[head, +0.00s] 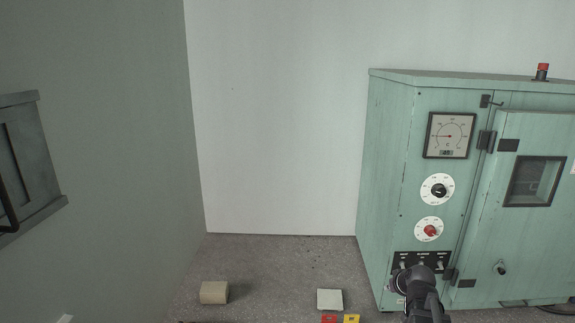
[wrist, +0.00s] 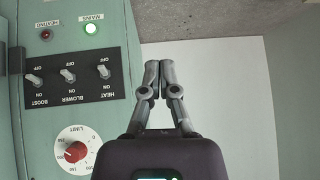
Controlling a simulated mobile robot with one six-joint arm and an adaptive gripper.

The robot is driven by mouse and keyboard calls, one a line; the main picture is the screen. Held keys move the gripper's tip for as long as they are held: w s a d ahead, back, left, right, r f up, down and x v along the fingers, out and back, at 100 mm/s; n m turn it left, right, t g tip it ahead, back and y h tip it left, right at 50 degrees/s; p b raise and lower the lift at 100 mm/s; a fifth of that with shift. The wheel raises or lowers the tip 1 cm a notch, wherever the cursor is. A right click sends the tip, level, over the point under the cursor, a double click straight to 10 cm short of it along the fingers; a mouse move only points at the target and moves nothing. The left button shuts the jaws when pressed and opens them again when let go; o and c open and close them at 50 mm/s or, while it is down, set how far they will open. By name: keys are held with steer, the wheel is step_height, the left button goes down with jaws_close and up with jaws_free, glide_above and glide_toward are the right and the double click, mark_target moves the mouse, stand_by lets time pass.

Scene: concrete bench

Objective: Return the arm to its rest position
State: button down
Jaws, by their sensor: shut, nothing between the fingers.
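My gripper (wrist: 159,68) is shut and empty in the wrist view, its two grey fingers together. It is in front of the wall and bench beside the left edge of the green cabinet (wrist: 60,130). In the head view my gripper (head: 398,283) is low at the cabinet's front left, just under the black switch panel (head: 422,260). My dark wrist covers part of the cabinet front there. Whether the gripper touches the cabinet cannot be told.
A beige block (head: 214,292), a pale square block (head: 330,299), and red (head: 328,319) and yellow (head: 351,319) pieces lie on the bench. The space left of the cabinet is open.

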steer(key=s+a+f+g, duration=0.2)
steer(key=s+a+g, duration=0.2)
steer(key=s+a, duration=0.3)
steer(key=s+a+f+g+h, duration=0.1)
steer(key=s+a+g, duration=0.3)
steer(key=s+a, duration=0.4)
steer(key=shift+s+a+f, duration=0.25)
steer(key=shift+s+f, duration=0.45)
steer(key=shift+s, duration=0.15)
